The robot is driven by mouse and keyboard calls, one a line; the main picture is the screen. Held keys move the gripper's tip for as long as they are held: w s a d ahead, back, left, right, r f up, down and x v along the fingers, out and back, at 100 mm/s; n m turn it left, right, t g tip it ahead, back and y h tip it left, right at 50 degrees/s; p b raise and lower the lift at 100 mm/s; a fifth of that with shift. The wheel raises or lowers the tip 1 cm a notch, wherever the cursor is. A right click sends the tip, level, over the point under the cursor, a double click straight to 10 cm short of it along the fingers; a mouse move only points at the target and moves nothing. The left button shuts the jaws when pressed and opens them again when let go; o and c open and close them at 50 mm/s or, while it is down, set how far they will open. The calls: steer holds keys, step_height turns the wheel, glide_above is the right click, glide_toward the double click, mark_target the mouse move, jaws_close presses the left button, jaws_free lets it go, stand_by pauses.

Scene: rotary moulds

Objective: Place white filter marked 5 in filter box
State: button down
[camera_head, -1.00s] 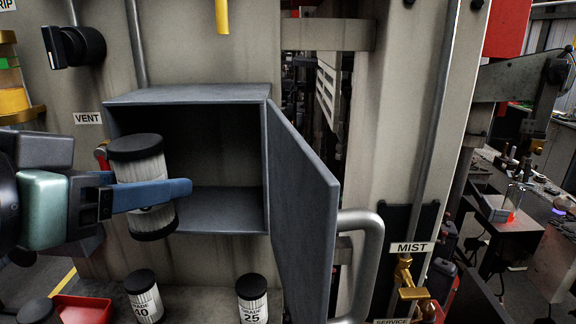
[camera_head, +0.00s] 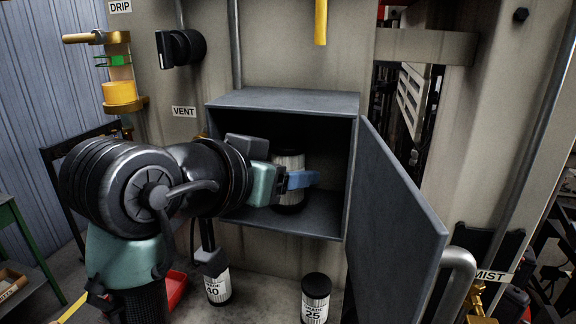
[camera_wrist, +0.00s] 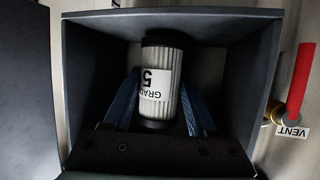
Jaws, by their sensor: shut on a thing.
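The white filter marked 5 (camera_head: 289,166) is upright inside the grey filter box (camera_head: 284,100), with black caps at top and bottom. In the wrist view the filter (camera_wrist: 160,85) shows its "GRADE 5" label, upside down, between my two blue fingers. My gripper (camera_head: 300,180) reaches into the box from the left and is shut on the filter. In the wrist view the gripper (camera_wrist: 160,108) has one finger on each side of it. The box door (camera_head: 393,215) hangs open to the right. I cannot tell whether the filter's base touches the box floor.
Filters marked 40 (camera_head: 218,284) and 25 (camera_head: 315,298) stand on the ledge below the box. A red tray (camera_head: 174,290) lies at lower left. The box's right part is clear.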

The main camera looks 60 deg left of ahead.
steer(key=shift+f, duration=0.15)
steer(key=shift+f, duration=0.15)
steer(key=shift+f, duration=0.15)
steer(key=shift+c, duration=1)
jaws_free()
steer(key=shift+s+r, duration=0.15)
steer(key=shift+r, duration=0.25)
steer(key=v, duration=1.1)
steer(key=shift+s+d, duration=0.2)
steer(key=shift+s, duration=0.1)
steer(key=shift+r, duration=0.1)
